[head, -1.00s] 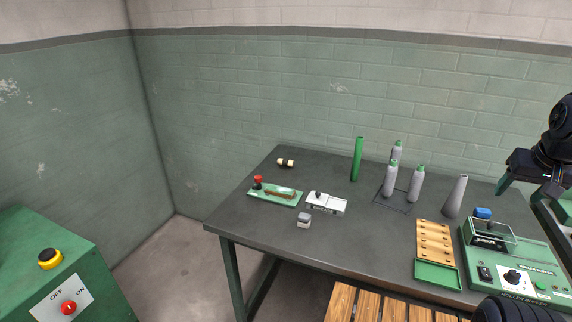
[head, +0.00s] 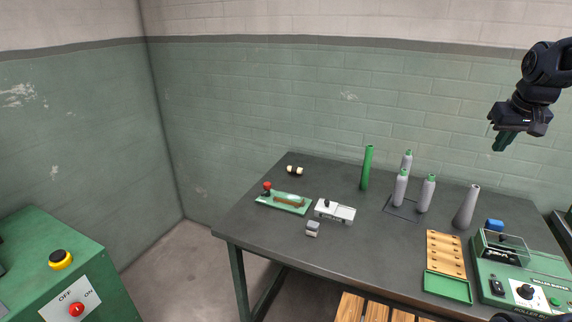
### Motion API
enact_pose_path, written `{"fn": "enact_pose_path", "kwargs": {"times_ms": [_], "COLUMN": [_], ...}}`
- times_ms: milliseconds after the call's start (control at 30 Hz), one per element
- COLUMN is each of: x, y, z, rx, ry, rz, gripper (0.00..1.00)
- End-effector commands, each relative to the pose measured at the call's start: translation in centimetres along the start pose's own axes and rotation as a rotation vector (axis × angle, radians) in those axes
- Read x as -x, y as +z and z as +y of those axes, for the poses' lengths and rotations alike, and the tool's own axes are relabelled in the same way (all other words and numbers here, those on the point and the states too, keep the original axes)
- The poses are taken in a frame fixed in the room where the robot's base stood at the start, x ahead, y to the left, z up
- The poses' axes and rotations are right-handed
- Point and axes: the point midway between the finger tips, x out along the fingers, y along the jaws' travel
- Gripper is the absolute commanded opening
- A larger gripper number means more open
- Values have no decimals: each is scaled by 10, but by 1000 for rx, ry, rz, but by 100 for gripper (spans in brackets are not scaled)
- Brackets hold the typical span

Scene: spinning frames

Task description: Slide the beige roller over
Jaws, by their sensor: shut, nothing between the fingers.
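A small beige roller (head: 295,170) with dark ends lies on its side near the far left edge of the grey table (head: 270,228). It lies behind the green device with a red knob. My gripper (head: 503,142) is at the upper right, held in the air above the table's far right part.
The green red-knobbed device (head: 284,203), a white device (head: 335,210) and a small grey block (head: 312,229) stand front of the roller. A green cylinder (head: 367,168), several grey bottles (head: 425,195), a wooden rack (head: 444,253) and a green machine (head: 520,280) stand farther right.

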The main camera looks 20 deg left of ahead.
Motion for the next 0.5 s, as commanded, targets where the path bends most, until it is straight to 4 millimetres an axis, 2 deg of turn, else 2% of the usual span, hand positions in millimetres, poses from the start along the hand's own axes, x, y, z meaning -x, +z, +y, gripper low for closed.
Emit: {"fn": "enact_pose_path", "kwargs": {"times_ms": [33,100,267,500], "x": [-2,-3,-9,-27], "y": [-19,-43,-97,-174], "z": [-5,-13,-34,-76], "rx": [30,70,163,300], "ry": [-8,-18,-42,-81], "rz": [-5,-6,-10,-16], "gripper": [0,0,0,0]}}
